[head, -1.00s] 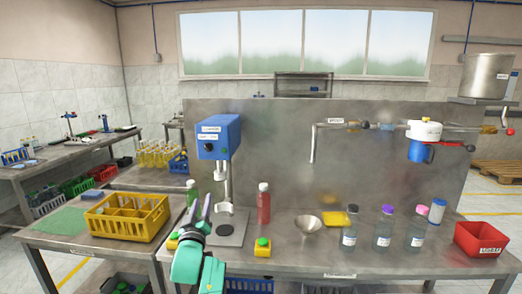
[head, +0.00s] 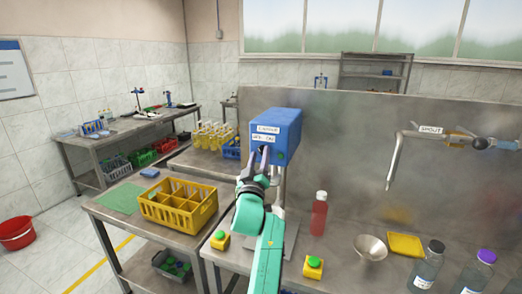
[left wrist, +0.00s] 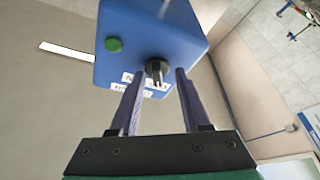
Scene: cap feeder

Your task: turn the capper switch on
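The capper (head: 276,130) is a blue box with white labels on its front, standing above the bench in the head view. In the left wrist view, the capper (left wrist: 150,30) fills the upper middle. Its black knob switch (left wrist: 157,70) is on the front face, beside the labels, and a green button (left wrist: 114,45) sits left of it. My left gripper (head: 258,155) is raised in front of the capper. In the left wrist view its fingers (left wrist: 156,92) are apart, one on each side of the knob, with visible gaps. My right gripper is not in view.
A red bottle (head: 319,215), a metal funnel (head: 371,247) and a yellow-and-green button box (head: 314,267) stand on the bench right of my arm. Another button box (head: 220,240) is left of it. A yellow crate (head: 178,205) is on the left table.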

